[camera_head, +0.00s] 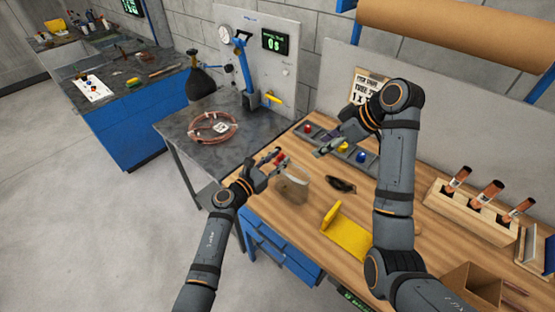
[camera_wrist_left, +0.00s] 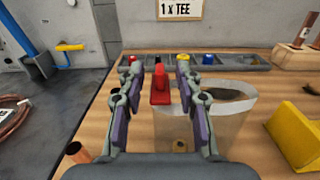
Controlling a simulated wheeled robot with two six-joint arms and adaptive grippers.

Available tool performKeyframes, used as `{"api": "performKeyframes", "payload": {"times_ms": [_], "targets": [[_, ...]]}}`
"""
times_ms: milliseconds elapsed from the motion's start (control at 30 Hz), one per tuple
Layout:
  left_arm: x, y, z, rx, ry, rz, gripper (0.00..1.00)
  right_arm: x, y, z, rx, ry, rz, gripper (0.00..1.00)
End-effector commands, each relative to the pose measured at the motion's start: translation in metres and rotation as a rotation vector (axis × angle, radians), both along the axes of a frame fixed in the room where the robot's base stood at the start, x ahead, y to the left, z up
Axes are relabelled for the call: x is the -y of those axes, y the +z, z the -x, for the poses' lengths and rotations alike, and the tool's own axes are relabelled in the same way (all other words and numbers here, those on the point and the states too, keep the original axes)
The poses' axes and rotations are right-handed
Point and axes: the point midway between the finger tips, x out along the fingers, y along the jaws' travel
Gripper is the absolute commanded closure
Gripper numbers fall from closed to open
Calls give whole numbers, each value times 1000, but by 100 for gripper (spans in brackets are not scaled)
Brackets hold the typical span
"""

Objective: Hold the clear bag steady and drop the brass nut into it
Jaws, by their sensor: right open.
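The clear bag (camera_head: 292,188) stands upright on the wooden bench, its open mouth facing up. In the left wrist view the bag (camera_wrist_left: 222,120) has a pale rim and a red tab (camera_wrist_left: 160,88) at its left edge. My left gripper (camera_head: 275,164) is at the bag's left rim. Its fingers (camera_wrist_left: 160,78) are open on either side of the red tab, with gaps visible. A small brownish thing (camera_wrist_left: 180,146) shows low in the bag; I cannot tell whether it is the brass nut. My right gripper (camera_head: 327,148) is open beside the parts tray, behind the bag.
The grey parts tray (camera_head: 324,138) has compartments with red, yellow and blue items. A dark object (camera_head: 341,185) and a yellow bracket (camera_head: 346,232) lie right of the bag. A wooden rack (camera_head: 470,211) holds copper-coloured pieces at right. A copper coil (camera_head: 212,128) lies on the grey table.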

Motion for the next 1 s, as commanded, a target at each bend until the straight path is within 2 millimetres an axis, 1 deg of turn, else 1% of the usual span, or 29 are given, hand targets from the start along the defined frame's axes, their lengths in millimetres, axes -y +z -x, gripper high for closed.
{"api": "performKeyframes", "payload": {"times_ms": [67,167,400,500,600,767,1000], "targets": [[-3,-1,3,-1,1,-1,65,0,0,0,0,0,0,51],[-11,-2,15,-2,2,-3,65,0,0,0,0,0,0,51],[-46,-2,62,-3,0,-5,65,0,0,0,0,0,0,51],[-57,-2,79,-2,-1,-4,65,0,0,0,0,0,0,51],[-65,-2,90,-1,-1,-3,65,0,0,0,0,0,0,51],[-71,0,97,-1,0,-1,65,0,0,0,0,0,0,51],[-71,0,97,-1,0,1,65,0,0,0,0,0,0,51]]}}
